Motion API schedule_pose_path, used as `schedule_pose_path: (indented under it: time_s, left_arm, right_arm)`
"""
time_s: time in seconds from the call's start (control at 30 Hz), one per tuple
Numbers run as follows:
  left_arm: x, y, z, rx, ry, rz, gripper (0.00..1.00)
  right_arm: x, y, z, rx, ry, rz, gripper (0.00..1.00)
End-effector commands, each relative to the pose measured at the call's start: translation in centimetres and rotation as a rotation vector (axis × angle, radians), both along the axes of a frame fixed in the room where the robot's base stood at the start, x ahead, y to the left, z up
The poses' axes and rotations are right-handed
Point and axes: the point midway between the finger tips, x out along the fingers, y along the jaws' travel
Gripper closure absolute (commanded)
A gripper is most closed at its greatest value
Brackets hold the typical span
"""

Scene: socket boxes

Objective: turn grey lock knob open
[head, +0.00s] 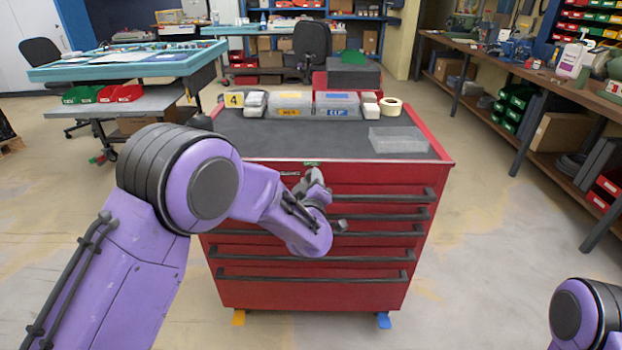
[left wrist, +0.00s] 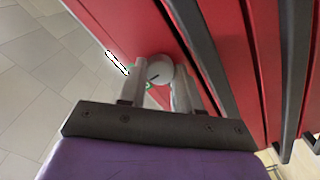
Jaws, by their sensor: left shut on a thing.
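The grey lock knob (left wrist: 160,70) is a round, pale knob with a short dark mark on its face. It sits on the red front of the tool cabinet (head: 320,290), beside the dark drawer handles. My left gripper (left wrist: 158,88) has one finger on each side of the knob and is shut on it. In the head view my left gripper (head: 314,184) is at the upper front of the cabinet, just below the top edge. There the knob cannot be told apart from the fingers. My right gripper is out of view.
Dark bar handles (head: 380,215) stick out from the drawers close to my left gripper. On the cabinet top are clear boxes (head: 337,103), a tape roll (head: 391,106) and a clear grey case (head: 398,139). A workbench (head: 530,90) runs along the right; open floor surrounds the cabinet.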

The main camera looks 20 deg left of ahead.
Motion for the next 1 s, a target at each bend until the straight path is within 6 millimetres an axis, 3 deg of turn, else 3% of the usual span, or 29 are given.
schedule_pose_path:
  time_s: [0.6,0.63,0.67,1.0]
  left_arm:
    - [-0.03,-0.01,-0.1,0.039,0.013,0.0,0.98]
    - [-0.03,0.0,-0.11,0.039,0.013,-0.001,0.61]
    - [-0.03,0.0,-0.11,0.039,0.013,-0.001,0.56]
    - [-0.52,-0.19,-0.05,0.037,0.011,-0.001,0.56]
  right_arm:
    - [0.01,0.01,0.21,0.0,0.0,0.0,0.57]
    - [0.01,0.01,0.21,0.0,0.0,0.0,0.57]
    - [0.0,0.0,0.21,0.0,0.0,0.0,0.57]
    - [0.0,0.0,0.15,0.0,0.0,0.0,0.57]
